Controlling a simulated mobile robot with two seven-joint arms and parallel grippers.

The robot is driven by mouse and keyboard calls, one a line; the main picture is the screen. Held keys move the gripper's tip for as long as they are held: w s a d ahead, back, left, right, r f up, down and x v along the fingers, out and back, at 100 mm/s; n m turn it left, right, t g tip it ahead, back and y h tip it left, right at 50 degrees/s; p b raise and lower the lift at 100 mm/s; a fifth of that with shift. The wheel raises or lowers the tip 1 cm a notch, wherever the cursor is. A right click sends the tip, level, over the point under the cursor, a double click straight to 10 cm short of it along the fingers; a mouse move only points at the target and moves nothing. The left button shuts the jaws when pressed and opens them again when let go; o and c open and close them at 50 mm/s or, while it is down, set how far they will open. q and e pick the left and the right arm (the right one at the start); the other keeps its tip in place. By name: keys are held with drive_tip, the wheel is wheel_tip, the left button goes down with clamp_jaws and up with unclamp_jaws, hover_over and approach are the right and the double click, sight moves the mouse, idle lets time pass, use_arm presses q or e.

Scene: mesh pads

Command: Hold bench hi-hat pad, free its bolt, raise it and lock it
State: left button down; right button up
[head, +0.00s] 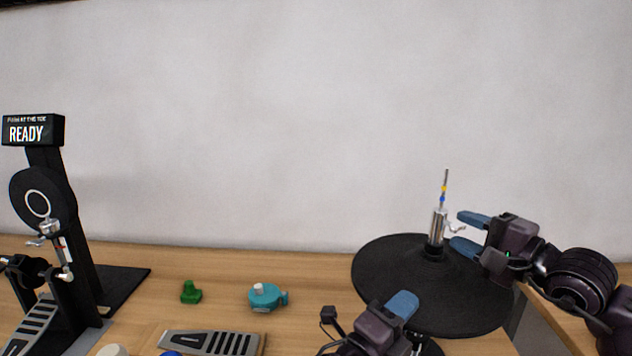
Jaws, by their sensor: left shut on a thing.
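The black round hi-hat pad (385,275) sits on the bench at the right, looking level. A silver clutch (438,229) stands at its centre around a thin rod (445,185) with yellow and blue marks. A small silver wing bolt (456,230) sticks out from the clutch's right side. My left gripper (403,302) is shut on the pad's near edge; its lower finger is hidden. My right gripper (457,230) is open, its two blue fingers apart above and below the bolt's outer end. I cannot tell whether they touch the bolt.
A kick pad stand (72,215) with a READY sign (33,130) stands at the left. A green piece (191,293), a teal piece (265,297) and a grey pedal (212,343) lie on the wooden bench (225,270). A pale wall is behind. The bench middle towards the wall is clear.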

use_arm(q)
drive_tip(key=shift+r, duration=0.25)
use_arm(e)
drive_tip(key=v, duration=1.1)
drive_tip(key=shift+s+d, duration=0.2)
drive_tip(key=shift+s, duration=0.1)
